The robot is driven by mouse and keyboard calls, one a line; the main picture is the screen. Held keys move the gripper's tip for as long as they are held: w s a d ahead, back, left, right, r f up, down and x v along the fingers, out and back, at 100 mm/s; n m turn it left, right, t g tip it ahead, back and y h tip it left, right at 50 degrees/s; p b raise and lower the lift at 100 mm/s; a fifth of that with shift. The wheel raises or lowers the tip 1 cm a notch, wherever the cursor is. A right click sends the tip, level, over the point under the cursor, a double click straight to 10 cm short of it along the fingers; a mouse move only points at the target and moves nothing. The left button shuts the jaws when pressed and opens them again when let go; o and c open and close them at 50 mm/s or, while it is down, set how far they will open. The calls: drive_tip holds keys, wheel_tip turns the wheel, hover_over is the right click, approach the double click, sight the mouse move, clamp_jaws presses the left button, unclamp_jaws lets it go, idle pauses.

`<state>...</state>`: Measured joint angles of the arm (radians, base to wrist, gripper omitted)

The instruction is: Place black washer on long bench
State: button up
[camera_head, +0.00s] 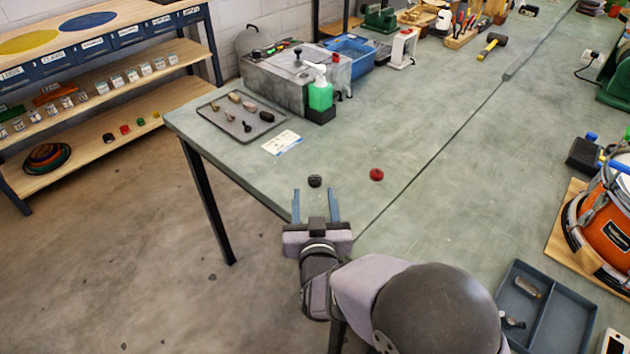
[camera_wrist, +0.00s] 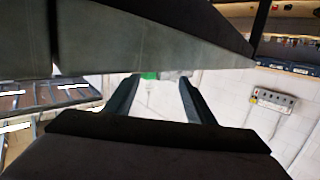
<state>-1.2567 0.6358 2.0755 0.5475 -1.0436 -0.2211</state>
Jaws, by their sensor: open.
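A small black washer (camera_head: 315,181) lies on the long green-grey bench (camera_head: 420,110), near its front left edge. My gripper (camera_head: 315,191) is at the bench's near edge, its two fingers apart and pointing toward the washer. In the picture the washer appears just beyond the fingertips, between their lines; I cannot tell the height gap. In the wrist view the open fingers (camera_wrist: 158,90) have nothing between them. The washer cannot be made out there.
A red disc (camera_head: 376,174) lies right of the washer. Behind are a white card (camera_head: 282,142), a grey tray (camera_head: 240,117) with small parts, and a green bottle (camera_head: 320,95). A dark divided tray (camera_head: 550,318) is at lower right. The bench's middle is clear.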

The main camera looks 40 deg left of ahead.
sight(315, 183)
drive_tip(key=shift+d+f+p+x, duration=0.1)
drive_tip(key=shift+p+x, duration=0.2)
drive_tip(key=shift+x, duration=1.1)
drive_tip(key=shift+d+f+p+x, duration=0.15)
drive_tip(key=shift+p+x, duration=0.1)
drive_tip(key=shift+x, duration=1.2)
drive_tip(key=shift+w, duration=0.15)
drive_tip(key=c, duration=1.1)
